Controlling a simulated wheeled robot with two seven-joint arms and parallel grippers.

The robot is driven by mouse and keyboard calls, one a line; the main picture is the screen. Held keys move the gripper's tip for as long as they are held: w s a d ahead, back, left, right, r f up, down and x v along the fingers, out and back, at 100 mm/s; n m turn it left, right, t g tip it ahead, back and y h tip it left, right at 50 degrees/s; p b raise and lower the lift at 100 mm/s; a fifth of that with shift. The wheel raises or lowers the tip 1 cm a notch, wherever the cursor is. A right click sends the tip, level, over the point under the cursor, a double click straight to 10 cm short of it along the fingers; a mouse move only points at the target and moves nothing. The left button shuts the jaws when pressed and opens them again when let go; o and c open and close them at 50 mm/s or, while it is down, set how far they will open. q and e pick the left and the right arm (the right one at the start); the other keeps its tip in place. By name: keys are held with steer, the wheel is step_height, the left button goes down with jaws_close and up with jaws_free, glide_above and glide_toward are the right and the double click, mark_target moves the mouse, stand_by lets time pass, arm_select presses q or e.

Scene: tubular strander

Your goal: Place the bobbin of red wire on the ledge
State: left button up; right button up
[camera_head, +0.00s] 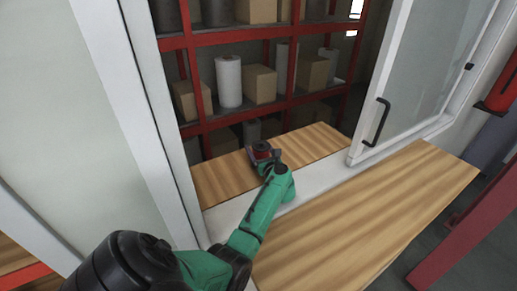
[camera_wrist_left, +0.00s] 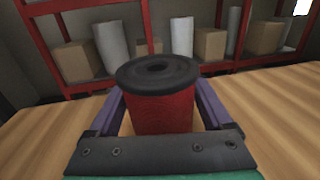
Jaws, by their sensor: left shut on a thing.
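The bobbin of red wire (camera_wrist_left: 160,108), with a black top flange, stands upright between the purple fingers of my left gripper (camera_wrist_left: 160,110) in the left wrist view. The gripper is shut on it. In the head view my green left arm reaches through the window opening, and the bobbin (camera_head: 261,150) shows small at the left gripper (camera_head: 264,158). It is over the far part of the wooden ledge (camera_head: 318,145), beyond the white sill. I cannot tell whether its base touches the wood. My right gripper is not in view.
A white frame post (camera_head: 150,110) rises close to my left arm. Red shelves (camera_head: 240,36) with boxes and white rolls stand behind the ledge. Bare wood lies right of the bobbin.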

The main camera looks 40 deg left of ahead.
arm_select(q)
steer(key=o, duration=1.6)
steer(key=shift+a+f, duration=0.1)
steer(key=shift+c, duration=0.2)
steer(key=shift+r, duration=0.2)
steer(key=shift+s+d, duration=0.1)
steer(key=shift+d, duration=0.3)
steer(key=p+v, duration=0.2)
steer(key=v, duration=0.9)
steer(key=shift+s+d, duration=0.2)
steer(key=shift+a, duration=0.1)
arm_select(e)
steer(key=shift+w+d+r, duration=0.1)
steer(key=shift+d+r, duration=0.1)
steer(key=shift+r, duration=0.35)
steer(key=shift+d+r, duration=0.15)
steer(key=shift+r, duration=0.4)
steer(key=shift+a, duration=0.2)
